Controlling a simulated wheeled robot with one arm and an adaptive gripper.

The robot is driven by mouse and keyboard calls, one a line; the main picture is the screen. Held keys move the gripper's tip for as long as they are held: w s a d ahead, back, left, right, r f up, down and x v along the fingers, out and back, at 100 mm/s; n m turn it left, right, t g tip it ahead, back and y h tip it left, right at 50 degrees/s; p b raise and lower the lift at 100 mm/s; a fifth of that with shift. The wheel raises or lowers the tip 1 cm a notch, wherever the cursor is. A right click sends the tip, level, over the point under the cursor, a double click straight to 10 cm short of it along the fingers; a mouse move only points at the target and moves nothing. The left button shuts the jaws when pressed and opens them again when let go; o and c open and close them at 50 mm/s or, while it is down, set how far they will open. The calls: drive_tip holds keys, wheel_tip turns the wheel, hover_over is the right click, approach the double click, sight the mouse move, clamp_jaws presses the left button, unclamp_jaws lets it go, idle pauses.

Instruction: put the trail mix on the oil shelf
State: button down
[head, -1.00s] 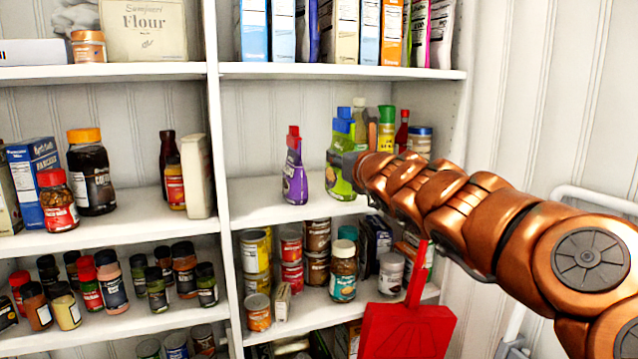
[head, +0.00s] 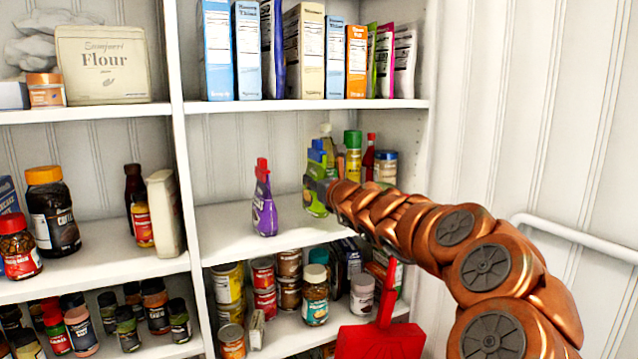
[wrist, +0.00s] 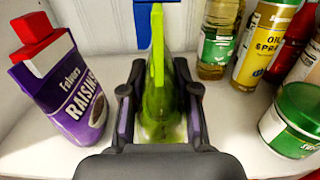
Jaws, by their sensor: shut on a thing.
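A green pouch with a blue cap (head: 315,165), which I take to be the trail mix, is at the middle right shelf (head: 225,232). That shelf holds oil bottles. My gripper (wrist: 160,95) is shut on the pouch, with one finger on each side of it. The pouch shows edge-on and upright in the wrist view (wrist: 158,60). Its label cannot be read, and its base is hidden, so I cannot tell if it touches the shelf. An oil spray bottle (wrist: 262,40) and a clear oil bottle with a green label (wrist: 218,45) stand behind it to the right.
A purple raisins pouch with a red cap (wrist: 65,85) stands close on the left. A green-lidded jar (wrist: 292,120) stands on the right. Shelf dividers (head: 182,150) and the shelf above (head: 300,104) bound the space. The shelf's left part is bare.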

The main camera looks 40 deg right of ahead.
drive_tip(key=shift+w+d+f+p, duration=0.45)
drive_tip(key=shift+w+d+f, duration=0.2)
drive_tip(key=shift+d+f, duration=0.3)
drive_tip(key=shift+w+d+f+p, duration=0.4)
drive_tip(key=shift+w+d+f, duration=0.25)
drive_tip(key=shift+d+f, duration=0.3)
drive_tip(key=shift+a+f, duration=0.15)
drive_tip(key=shift+f, duration=0.05)
drive_tip(key=c, duration=0.8)
unclamp_jaws()
drive_tip(key=shift+c, duration=0.2)
drive_tip(key=shift+s+r, duration=0.1)
drive_tip(key=b+v, duration=0.2)
drive_tip(key=v, duration=1)
